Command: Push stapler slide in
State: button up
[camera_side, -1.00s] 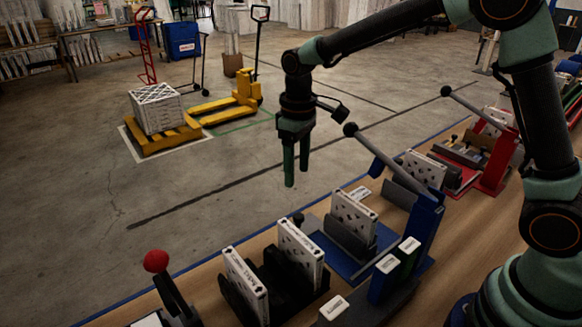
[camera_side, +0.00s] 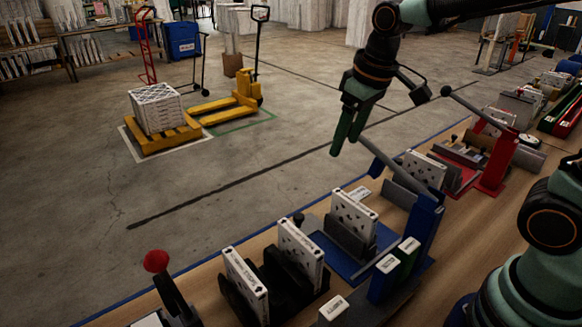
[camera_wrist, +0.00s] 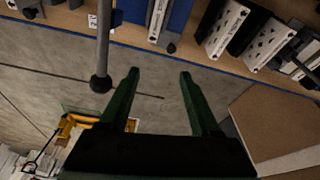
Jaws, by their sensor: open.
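A blue stapler-like fixture (camera_side: 425,222) stands on the bench with a long grey lever (camera_side: 400,175). Its blue slide (camera_side: 342,262) sticks out toward the bench's far edge, with a dark knob (camera_side: 298,218) at its end. A white boxed filter (camera_side: 354,215) stands upright in a dark holder there.
More boxed filters (camera_side: 300,254) stand in a black holder to the left, near a red-knobbed lever (camera_side: 156,262). A red lever fixture (camera_side: 497,163) stands to the right. Beyond the bench is open floor with a yellow pallet truck (camera_side: 225,103).

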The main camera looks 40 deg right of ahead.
jog(key=s+d+m+t, duration=0.2)
jog(key=s+d, duration=0.1)
jog(key=s, duration=0.4)
jog(key=shift+s+r+t, duration=0.3)
jog(key=shift+s+r, duration=0.05)
jog(key=shift+r, duration=0.1)
jog(key=shift+d, duration=0.1)
jog(key=n+g, duration=0.5)
jog(key=g, duration=0.1)
send_over(299, 216)
notch_tip(299, 216, down, 11)
notch_tip(299, 216, down, 11)
jog(key=shift+f, duration=0.2)
